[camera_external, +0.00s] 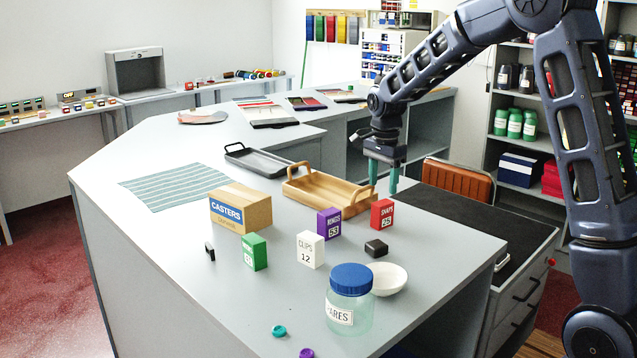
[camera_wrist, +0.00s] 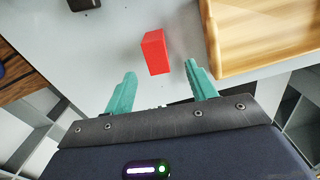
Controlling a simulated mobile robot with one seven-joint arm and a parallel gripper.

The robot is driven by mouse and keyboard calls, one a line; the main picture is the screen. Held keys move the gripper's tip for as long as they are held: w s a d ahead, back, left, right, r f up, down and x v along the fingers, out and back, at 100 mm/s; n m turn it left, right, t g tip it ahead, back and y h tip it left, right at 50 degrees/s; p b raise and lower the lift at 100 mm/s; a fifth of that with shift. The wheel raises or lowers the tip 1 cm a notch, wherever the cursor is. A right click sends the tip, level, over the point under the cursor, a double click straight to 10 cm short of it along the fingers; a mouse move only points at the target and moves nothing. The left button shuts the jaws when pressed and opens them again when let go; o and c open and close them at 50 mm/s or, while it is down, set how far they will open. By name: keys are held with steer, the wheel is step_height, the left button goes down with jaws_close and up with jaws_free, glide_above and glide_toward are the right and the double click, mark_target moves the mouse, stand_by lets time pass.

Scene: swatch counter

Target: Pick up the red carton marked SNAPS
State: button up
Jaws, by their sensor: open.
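The red carton marked SNAPS (camera_external: 382,214) stands upright near the right edge of the grey counter, with the number 25 on its front. In the wrist view the red carton (camera_wrist: 155,52) lies ahead of the space between my fingertips. My gripper (camera_external: 383,186) points down with its teal fingers apart, just behind the carton in the external view. The wrist view shows the fingers of my gripper (camera_wrist: 163,72) open, with nothing between them and the carton not touched.
A wooden tray (camera_external: 330,203) is close beside the carton; its wall (camera_wrist: 222,68) shows right of my fingers. A purple carton (camera_external: 328,223), a dark block (camera_external: 376,248), a white CLIPS carton (camera_external: 310,249), a white bowl (camera_external: 388,278) and a blue-lidded jar (camera_external: 349,305) stand nearby.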

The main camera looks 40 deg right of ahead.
mark_target(383, 203)
steer(key=f, duration=0.8)
steer(key=shift+s+f, duration=0.25)
steer(key=shift+f, duration=0.15)
steer(key=c, duration=1.1)
